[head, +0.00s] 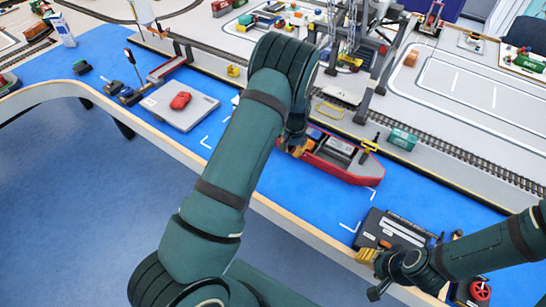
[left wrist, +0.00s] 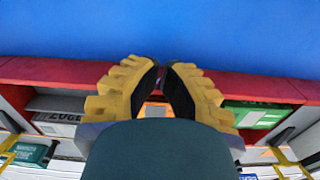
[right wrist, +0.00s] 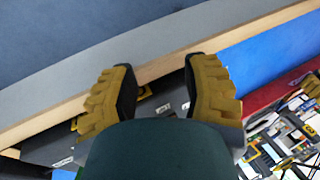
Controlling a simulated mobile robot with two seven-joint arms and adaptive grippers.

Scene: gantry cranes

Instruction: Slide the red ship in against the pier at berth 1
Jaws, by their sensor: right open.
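The red ship (head: 345,172) floats on the blue water strip beside the grey pier (head: 440,168). It carries containers, and my left arm hides its left end. I cannot tell whether its far side touches the pier. My left gripper (head: 293,146) is at the ship's left part, its fingers nearly together. In the left wrist view the left gripper (left wrist: 162,68) is over the red near-side hull (left wrist: 262,88), with no object held. My right gripper (head: 370,268) is open and empty at the table's front edge; it also shows in the right wrist view (right wrist: 160,75).
A dark box-like unit (head: 393,236) stands by my right gripper. White corner marks (head: 350,226) lie on the water. A gantry crane (head: 360,40) stands behind the ship.

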